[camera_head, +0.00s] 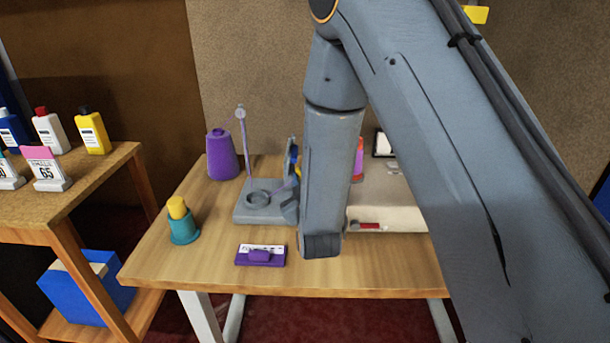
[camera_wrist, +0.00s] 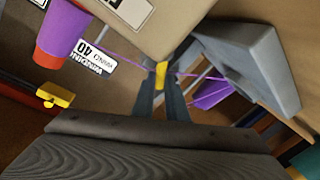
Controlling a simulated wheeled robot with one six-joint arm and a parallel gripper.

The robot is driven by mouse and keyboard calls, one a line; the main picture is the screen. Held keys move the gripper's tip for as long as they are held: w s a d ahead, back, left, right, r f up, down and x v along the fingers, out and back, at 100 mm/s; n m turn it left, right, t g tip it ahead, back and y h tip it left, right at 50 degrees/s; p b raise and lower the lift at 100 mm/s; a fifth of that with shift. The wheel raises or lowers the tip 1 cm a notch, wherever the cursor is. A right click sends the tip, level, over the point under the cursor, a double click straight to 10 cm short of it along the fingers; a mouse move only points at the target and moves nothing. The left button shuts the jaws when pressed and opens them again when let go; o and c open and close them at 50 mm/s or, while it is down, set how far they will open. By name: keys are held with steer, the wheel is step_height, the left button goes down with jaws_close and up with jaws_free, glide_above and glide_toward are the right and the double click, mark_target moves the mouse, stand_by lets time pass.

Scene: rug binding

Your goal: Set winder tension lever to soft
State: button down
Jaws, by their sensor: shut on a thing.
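In the wrist view my gripper (camera_wrist: 162,92) is shut on a small yellow piece (camera_wrist: 160,76), which looks like the winder's lever tip. A thin purple thread runs past the fingertips. The grey winder (camera_head: 262,208) stands on the table in the head view, with a ring on its base and an upright post. A grey body (camera_wrist: 262,62), probably the winder, is right of my fingers in the wrist view. My arm hides part of the winder's right side in the head view. I cannot read the lever's setting.
A purple cone (camera_head: 222,155) stands behind the winder. A teal cup with a yellow top (camera_head: 182,222) and a purple block with a white scale (camera_head: 260,255) stand toward the front. A white tag (camera_wrist: 94,57) is left of my gripper.

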steer(key=shift+a+f+n, duration=0.1)
steer(key=shift+n, duration=0.2)
steer(key=c, duration=1.8)
jaws_free()
steer(key=shift+o, duration=0.2)
steer(key=s+d+b, duration=0.1)
steer(key=s, duration=0.6)
steer(key=shift+s+r, duration=0.35)
steer(key=shift+s, duration=0.05)
steer(key=shift+d, duration=0.1)
